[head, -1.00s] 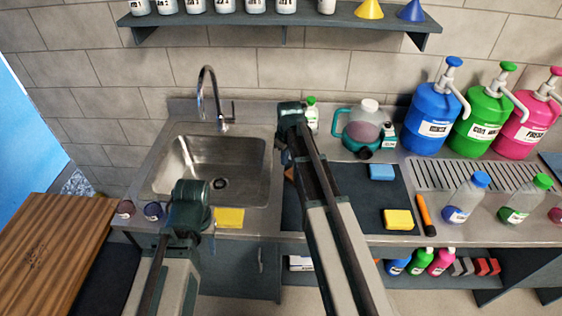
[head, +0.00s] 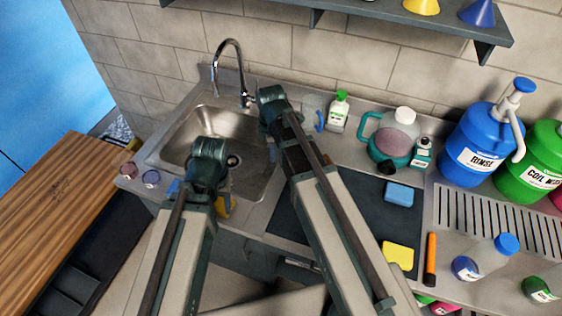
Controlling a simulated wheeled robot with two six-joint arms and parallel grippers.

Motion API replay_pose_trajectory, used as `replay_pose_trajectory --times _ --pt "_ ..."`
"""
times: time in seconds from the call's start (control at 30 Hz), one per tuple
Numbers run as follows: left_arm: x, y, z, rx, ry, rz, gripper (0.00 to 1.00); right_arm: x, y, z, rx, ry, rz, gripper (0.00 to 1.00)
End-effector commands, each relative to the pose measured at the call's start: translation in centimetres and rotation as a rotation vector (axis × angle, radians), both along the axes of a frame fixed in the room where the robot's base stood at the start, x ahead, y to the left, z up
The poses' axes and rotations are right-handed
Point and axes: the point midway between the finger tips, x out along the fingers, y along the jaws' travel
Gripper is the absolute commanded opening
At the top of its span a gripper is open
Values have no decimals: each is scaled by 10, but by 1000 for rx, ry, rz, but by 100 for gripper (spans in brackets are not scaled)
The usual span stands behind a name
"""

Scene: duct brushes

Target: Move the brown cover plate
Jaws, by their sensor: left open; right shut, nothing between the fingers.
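No part is clearly recognisable as a brown cover plate. The only large brown flat thing is a wood-grained top (head: 62,205) at the left, beside the sink counter; I cannot tell if it is the plate. My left gripper (head: 200,185) is open over the front edge of the sink, its fingers mostly hidden behind its own wrist. My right gripper (head: 273,145) is shut and empty over the right side of the sink, largely hidden by its arm. Neither gripper is at the brown top.
The steel sink (head: 180,140) has a tall faucet (head: 243,75). A dark mat (head: 350,205), blue sponge (head: 399,194), teal jug (head: 385,140) and blue pump container (head: 480,145) fill the right.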

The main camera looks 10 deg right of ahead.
Motion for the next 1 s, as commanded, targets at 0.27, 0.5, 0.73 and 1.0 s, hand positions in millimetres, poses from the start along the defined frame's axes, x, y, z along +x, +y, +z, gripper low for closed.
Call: replay_pose_trajectory --times 0.27,0.5,0.73,1.0 --pt "0 0 -24 0 0 1 50 0 0 -24 0 -1 -2 0" --pt "0 0 -58 0 0 1 50 0 0 -58 0 -1 -2 0" --pt "0 0 -90 0 0 1 50 0 0 -90 0 -1 -3 0" --pt "0 0 -98 0 0 1 50 -2 -27 -98 0 -1 -7 0"
